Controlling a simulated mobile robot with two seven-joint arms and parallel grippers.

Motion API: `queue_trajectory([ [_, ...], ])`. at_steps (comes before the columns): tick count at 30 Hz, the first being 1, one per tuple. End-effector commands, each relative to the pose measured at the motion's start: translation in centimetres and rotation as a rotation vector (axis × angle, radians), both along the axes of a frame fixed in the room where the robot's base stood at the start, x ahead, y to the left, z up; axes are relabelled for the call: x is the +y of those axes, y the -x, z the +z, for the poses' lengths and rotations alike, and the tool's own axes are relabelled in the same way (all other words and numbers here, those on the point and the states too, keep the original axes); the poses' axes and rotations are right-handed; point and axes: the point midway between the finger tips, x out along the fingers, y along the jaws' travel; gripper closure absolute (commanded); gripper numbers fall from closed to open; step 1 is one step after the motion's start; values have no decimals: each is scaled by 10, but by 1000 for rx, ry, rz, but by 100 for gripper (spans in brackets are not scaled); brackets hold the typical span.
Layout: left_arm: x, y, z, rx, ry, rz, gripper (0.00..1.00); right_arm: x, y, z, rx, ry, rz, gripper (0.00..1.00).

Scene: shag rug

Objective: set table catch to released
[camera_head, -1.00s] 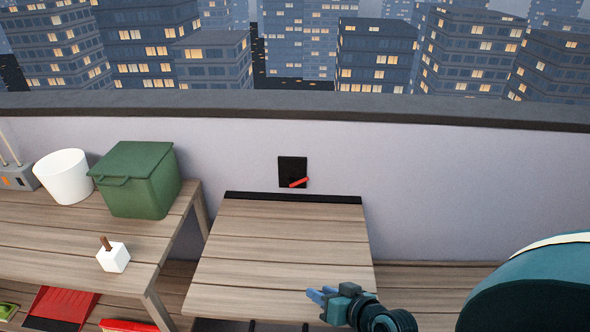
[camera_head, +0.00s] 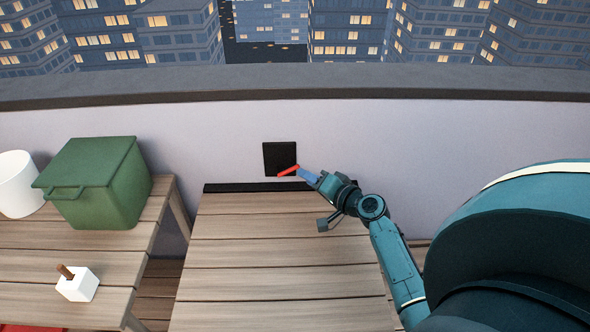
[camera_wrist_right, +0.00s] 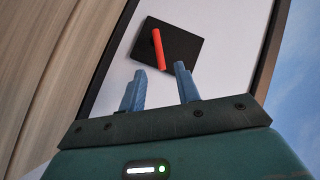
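The table catch is a black square plate (camera_head: 279,157) on the pale wall just above the far edge of the folding table (camera_head: 270,250). Its red lever (camera_head: 288,170) slants up to the right in the head view. The plate (camera_wrist_right: 181,46) and lever (camera_wrist_right: 159,48) also show in the right wrist view. My right gripper (camera_head: 304,173) is at the lever's right end in the head view. In the wrist view its blue fingers (camera_wrist_right: 160,80) are apart, with the lever's near end between and beyond their tips. Contact cannot be told. My left gripper is out of view.
A wooden side table (camera_head: 60,250) on the left holds a green lidded bin (camera_head: 100,185), a white pot (camera_head: 16,185) and a white block with a brown peg (camera_head: 78,285). The folding table's top is clear. A dark ledge (camera_head: 400,82) tops the wall.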

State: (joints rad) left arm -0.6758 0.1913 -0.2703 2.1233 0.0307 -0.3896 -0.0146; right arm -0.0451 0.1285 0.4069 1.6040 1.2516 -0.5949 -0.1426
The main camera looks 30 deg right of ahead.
Motion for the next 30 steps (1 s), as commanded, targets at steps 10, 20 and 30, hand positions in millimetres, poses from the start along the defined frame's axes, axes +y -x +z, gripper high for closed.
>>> queue_trajectory([
  [10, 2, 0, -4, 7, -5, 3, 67, 8, -53, -12, 1, -1, 1, 68],
  [20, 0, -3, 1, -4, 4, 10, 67, 9, -59, -14, 1, 0, 0, 68],
  [30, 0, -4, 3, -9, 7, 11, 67, 9, -59, -13, 1, 0, 0, 90],
])
